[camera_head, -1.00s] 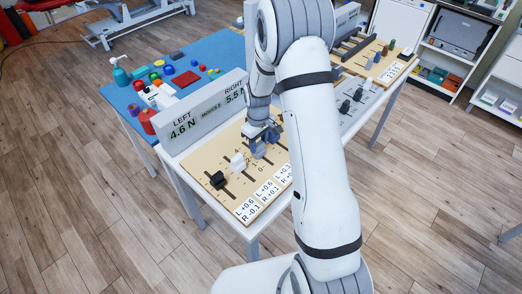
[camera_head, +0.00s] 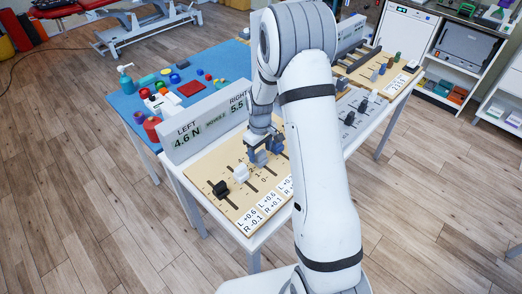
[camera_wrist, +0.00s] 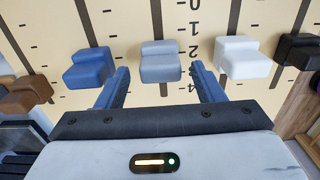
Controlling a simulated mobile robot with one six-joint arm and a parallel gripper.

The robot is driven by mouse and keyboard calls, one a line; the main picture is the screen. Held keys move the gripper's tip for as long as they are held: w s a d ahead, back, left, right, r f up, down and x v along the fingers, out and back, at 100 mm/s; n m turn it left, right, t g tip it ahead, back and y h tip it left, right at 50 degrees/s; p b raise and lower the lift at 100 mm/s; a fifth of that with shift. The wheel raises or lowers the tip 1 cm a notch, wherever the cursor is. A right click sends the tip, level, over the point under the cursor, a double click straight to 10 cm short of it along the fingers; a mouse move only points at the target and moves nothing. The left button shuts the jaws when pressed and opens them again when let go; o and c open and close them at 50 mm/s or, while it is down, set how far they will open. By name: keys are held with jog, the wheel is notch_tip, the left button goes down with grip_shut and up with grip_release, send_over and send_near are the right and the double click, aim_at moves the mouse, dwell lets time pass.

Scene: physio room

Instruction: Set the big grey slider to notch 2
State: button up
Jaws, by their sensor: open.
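The big grey slider (camera_wrist: 160,62) is a light blue-grey knob on a dark slot in the wooden board (camera_head: 213,167). In the wrist view it sits beside the printed scale, around the 2 to 3 marks; the exact notch is unclear. My gripper (camera_wrist: 160,70) is open, with one finger on each side of this knob and a visible gap at each. In the head view my gripper (camera_head: 262,148) is over the board and partly hides the knob. The display (camera_head: 208,122) reads LEFT 4.6 N and RIGHT 5.5, its end covered by my arm.
A blue knob (camera_wrist: 90,67) stands left of the grey one, a white knob (camera_wrist: 242,57) right, then a black knob (camera_wrist: 299,50). A brown knob (camera_wrist: 27,93) is farther left. A blue mat (camera_head: 131,103) with small objects lies behind the display.

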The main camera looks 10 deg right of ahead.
aim_at(260, 152)
notch_tip(260, 152, up, 7)
jog(key=shift+r+b, duration=0.2)
jog(key=shift+b, duration=0.5)
jog(key=shift+r, duration=0.1)
jog(key=s+r+m+t, duration=0.2)
jog(key=s+r+m, duration=0.1)
jog(key=s+r, duration=0.85)
jog(key=s+r+m+t, duration=0.1)
jog(key=s+r+m, duration=0.2)
jog(key=s, duration=1.2)
jog(key=shift+a+v, duration=0.25)
jog(key=shift+v, duration=1)
